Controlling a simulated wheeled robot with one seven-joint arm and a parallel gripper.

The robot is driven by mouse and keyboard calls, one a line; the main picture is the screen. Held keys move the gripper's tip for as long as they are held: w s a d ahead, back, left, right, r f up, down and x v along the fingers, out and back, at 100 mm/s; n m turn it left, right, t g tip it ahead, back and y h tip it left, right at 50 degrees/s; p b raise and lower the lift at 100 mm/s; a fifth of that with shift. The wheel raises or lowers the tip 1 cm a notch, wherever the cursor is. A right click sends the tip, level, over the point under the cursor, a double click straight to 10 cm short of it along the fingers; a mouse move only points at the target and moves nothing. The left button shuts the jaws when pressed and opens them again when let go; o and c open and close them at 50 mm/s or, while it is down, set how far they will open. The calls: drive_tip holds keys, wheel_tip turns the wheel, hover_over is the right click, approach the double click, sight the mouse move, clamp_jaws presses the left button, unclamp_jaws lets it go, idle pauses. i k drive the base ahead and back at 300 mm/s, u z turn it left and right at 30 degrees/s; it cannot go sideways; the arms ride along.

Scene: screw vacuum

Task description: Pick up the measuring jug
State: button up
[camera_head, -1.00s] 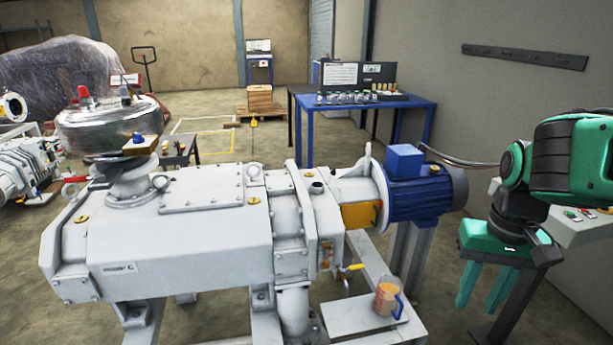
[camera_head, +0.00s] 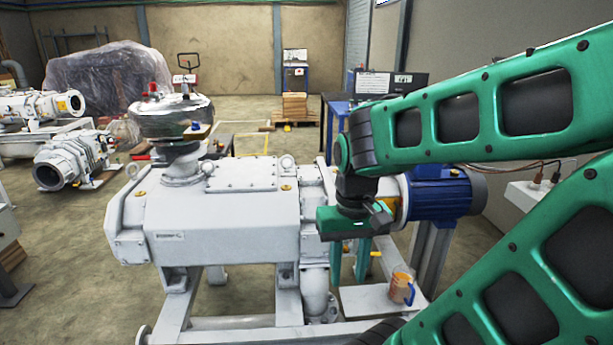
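The measuring jug (camera_head: 401,287) is a small clear jug with orange-brown contents and a blue handle on its right side. It stands upright on a pale shelf (camera_head: 362,300) at the lower right of the pump frame. My gripper (camera_head: 350,277) points down just left of the jug in the picture, in front of the pump's right end. Its two green fingers are apart with nothing between them. The fingertips are close to the shelf's left part in the picture; I cannot tell how far above or in front of it they are.
The large white screw pump (camera_head: 225,225) fills the middle, with its blue motor (camera_head: 440,195) behind my arm. A yellow-handled valve (camera_head: 376,253) sits near the fingers. My green arm covers much of the right side. Open floor (camera_head: 75,245) lies to the left.

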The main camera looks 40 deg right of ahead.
sight(401, 286)
drive_tip(key=u, duration=1.6)
drive_tip(key=k, duration=2.35)
drive_tip(key=z, duration=1.8)
drive_tip(key=i, duration=0.75)
drive_tip(key=z, duration=0.1)
